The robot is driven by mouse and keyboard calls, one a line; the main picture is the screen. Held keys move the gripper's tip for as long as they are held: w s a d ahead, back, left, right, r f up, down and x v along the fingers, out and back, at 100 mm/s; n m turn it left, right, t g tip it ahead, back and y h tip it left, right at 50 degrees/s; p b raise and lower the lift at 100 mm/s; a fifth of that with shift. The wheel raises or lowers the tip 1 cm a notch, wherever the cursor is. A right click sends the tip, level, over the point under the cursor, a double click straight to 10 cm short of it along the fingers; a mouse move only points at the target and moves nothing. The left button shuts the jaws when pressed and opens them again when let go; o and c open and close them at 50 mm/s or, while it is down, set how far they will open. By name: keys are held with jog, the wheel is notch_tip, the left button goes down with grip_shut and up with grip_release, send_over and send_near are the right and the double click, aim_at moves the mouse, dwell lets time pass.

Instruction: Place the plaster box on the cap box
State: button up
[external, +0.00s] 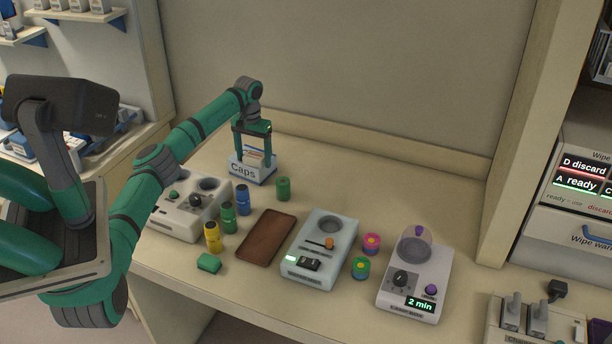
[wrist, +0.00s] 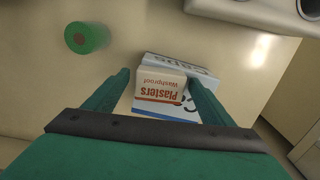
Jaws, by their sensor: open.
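The plaster box (wrist: 161,92), cream with orange and red "Plasters" lettering, lies between the spread fingers of my gripper (wrist: 158,76) in the wrist view. A gap shows on its left side; its right side is close to the other finger. It appears to rest on the cap box (wrist: 192,71), a white and blue box lettered "Caps". In the external view my gripper (external: 253,155) points down over the cap box (external: 251,175) at the back of the counter. The plaster box (external: 254,143) is partly hidden there by the fingers.
A green cylinder (external: 283,188) stands right of the cap box and shows in the wrist view (wrist: 87,38). A device with dark wells (external: 190,212) stands at front left. A brown tray (external: 266,238), a pale device (external: 320,250) and a timer device (external: 416,277) lie farther right.

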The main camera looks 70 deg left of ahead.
aim_at(254, 157)
notch_tip(254, 157, up, 12)
jog(key=shift+r, duration=0.15)
dwell(0.5)
dwell(0.4)
